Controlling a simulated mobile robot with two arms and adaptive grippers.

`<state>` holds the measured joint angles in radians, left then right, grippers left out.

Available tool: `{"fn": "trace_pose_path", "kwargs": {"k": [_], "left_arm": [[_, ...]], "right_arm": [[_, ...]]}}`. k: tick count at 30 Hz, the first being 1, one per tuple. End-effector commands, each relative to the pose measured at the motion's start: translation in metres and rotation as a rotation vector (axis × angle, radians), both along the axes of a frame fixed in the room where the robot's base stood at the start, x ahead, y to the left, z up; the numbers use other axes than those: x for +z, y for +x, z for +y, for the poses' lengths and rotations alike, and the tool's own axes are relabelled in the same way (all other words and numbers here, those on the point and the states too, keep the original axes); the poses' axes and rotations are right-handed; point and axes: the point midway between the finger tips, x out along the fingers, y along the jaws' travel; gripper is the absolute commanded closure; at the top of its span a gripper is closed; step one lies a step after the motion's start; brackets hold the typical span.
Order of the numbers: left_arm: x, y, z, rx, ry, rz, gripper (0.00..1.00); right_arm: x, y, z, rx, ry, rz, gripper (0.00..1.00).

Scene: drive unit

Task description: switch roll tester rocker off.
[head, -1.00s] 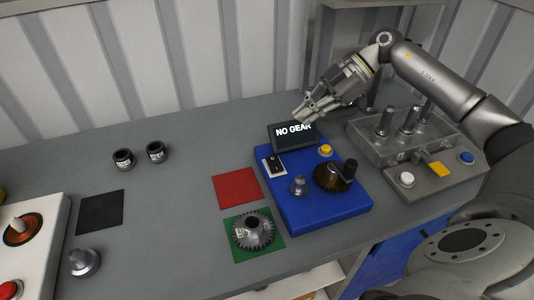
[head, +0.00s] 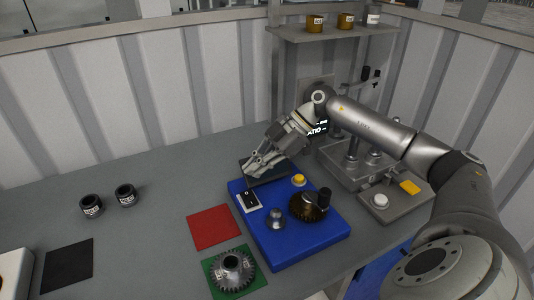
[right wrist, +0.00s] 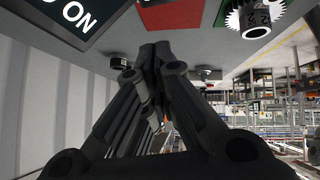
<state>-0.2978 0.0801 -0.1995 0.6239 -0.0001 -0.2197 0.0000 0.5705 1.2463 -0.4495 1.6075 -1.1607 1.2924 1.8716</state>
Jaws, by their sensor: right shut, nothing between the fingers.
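The blue roll tester (head: 310,245) stands on the grey bench in the head view. Its rocker (head: 249,201), black on a pale plate, is at its left side; I cannot tell which way it is tipped. My right gripper (head: 253,172) is shut and empty, above and just behind the rocker, in front of the tester's dark display (head: 270,180), whose text it hides. In the right wrist view the shut fingertips (right wrist: 162,50) point past a display corner (right wrist: 75,15) with part of its white lettering. The rocker is not clear there. My left gripper is not in view.
The tester also carries a yellow button (head: 299,180), a grey knob (head: 275,218) and a brown gear with a black handle (head: 307,206). A red mat (head: 214,227) and a gear (head: 232,270) on a green mat lie left. A grey fixture (head: 375,185) stands right.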

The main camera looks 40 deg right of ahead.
Motion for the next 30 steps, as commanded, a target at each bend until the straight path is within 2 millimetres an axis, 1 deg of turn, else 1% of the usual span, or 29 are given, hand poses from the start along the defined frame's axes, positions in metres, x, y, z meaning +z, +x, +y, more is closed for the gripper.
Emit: {"fn": "trace_pose_path", "kwargs": {"k": [1, 5, 6, 9, 13, 18, 26, 30], "left_arm": [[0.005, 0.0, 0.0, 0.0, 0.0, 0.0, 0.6], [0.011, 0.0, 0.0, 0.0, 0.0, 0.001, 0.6], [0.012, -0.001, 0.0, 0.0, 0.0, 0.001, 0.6], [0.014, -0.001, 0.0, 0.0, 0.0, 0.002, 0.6], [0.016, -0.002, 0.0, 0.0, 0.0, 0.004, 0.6], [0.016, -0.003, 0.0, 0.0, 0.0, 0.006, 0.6], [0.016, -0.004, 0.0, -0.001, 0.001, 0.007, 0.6], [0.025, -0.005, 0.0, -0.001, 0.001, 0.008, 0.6]], "right_arm": [[-0.006, 0.003, 0.01, 0.003, 0.004, 0.002, 1.0], [-0.024, 0.01, 0.027, 0.003, 0.004, 0.001, 1.0], [-0.032, 0.011, 0.024, -0.001, 0.002, 0.004, 1.0], [-0.047, 0.013, 0.023, -0.001, 0.001, 0.003, 1.0], [-0.059, 0.014, 0.022, 0.0, 0.0, 0.001, 1.0], [-0.064, 0.015, 0.021, -0.001, -0.001, 0.001, 1.0], [-0.064, 0.015, 0.021, -0.001, -0.001, 0.001, 1.0], [-0.062, 0.016, 0.021, -0.003, 0.008, 0.03, 1.0]]}}
